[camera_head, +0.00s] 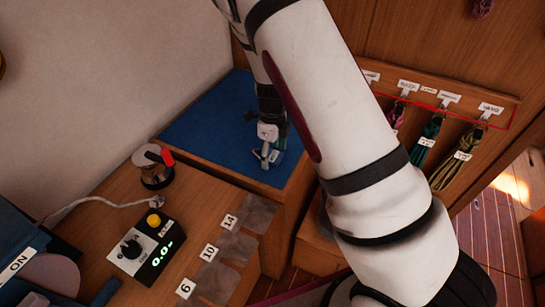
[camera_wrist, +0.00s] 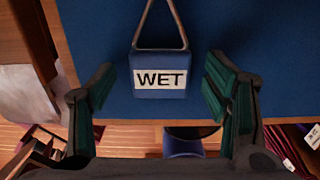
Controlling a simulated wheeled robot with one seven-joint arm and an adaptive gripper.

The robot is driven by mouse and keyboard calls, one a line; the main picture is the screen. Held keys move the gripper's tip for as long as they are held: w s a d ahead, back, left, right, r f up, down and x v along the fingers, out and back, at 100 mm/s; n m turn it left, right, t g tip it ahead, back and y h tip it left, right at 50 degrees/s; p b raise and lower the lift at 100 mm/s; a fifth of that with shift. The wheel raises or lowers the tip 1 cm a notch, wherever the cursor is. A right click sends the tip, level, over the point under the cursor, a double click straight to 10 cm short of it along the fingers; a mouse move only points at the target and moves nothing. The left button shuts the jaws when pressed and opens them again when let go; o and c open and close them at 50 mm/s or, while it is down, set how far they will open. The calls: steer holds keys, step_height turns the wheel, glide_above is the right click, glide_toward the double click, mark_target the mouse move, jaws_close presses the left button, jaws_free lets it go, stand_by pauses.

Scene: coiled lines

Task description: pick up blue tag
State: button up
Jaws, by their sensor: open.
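The blue tag (camera_wrist: 160,93) with a white label reading "WET" shows in the wrist view, with a thin grey-brown cord loop running up from its top edge. It is over the blue surface (camera_wrist: 260,30), close to its near edge. My gripper (camera_wrist: 160,80) is open, with one dark green-padded finger on each side of the tag and a gap on both sides. In the head view my gripper (camera_head: 268,155) is low over the blue surface, and the tag is largely hidden there.
A wooden counter holds a metal winch-like drum (camera_head: 155,172) with a red handle and a control box (camera_head: 146,248) with a yellow button. Labelled coiled lines (camera_head: 458,160) hang on a wooden rack at the right. The left part of the blue surface is clear.

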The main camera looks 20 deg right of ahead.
mark_target(272, 156)
steer(key=c, duration=1.2)
steer(key=shift+r, duration=0.15)
steer(key=shift+r, duration=0.2)
steer(key=r, duration=0.3)
steer(key=shift+s, duration=0.25)
steer(key=s, duration=0.5)
steer(key=s+a+r, duration=0.1)
steer(key=s, duration=0.4)
steer(key=s+a, duration=0.1)
steer(key=s, duration=0.4)
steer(key=shift+s+r, duration=0.15)
steer(key=shift+s, duration=0.05)
